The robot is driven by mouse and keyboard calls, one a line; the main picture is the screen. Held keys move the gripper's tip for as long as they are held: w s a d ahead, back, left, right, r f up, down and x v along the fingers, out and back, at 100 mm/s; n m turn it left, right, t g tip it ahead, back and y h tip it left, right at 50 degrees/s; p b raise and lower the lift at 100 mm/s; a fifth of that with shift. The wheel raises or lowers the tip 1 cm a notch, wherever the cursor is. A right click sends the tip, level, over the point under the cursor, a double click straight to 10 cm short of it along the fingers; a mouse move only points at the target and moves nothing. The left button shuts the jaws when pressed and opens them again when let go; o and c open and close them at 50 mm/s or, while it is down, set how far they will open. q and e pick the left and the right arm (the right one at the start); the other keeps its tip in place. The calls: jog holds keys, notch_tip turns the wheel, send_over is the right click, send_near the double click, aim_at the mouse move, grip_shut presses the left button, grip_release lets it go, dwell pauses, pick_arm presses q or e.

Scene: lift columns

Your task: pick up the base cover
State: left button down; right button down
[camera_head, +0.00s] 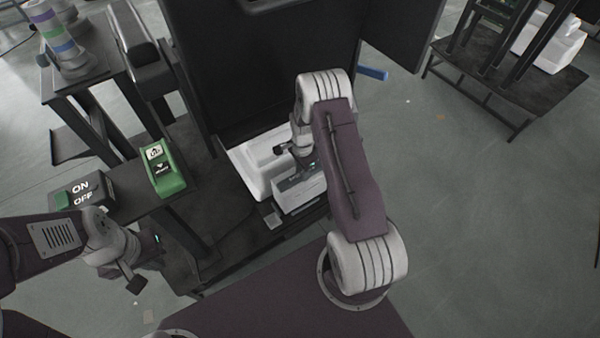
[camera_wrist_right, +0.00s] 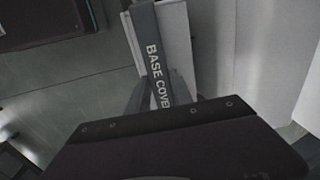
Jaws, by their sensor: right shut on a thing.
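The base cover is a light panel with a dark strip lettered "BASE COVE…", seen in the right wrist view (camera_wrist_right: 152,42). The end of its lettering is hidden. My right gripper (camera_wrist_right: 160,92) is shut on this strip, one finger on each side. In the head view the cover (camera_head: 302,190) is a grey box-like piece below my right wrist, beside a white base (camera_head: 255,168). My right fingers are hard to make out there.
A green device (camera_head: 163,172) and an ON/OFF switch box (camera_head: 82,192) stand on dark stands at left. A large black panel (camera_head: 265,75) rises behind the white base. A dark table (camera_head: 510,80) stands at upper right. The floor at right is mostly clear.

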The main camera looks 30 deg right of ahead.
jog(key=s+r+p, duration=0.2)
jog(key=s+r, duration=0.4)
jog(key=s, duration=0.4)
jog(key=shift+s+d, duration=0.15)
jog(key=shift+d, duration=0.1)
jog(key=shift+r+p, duration=0.7)
jog(key=shift+p, duration=0.25)
notch_tip(320, 180, up, 7)
jog(key=p, duration=0.7)
jog(key=shift+r, duration=0.15)
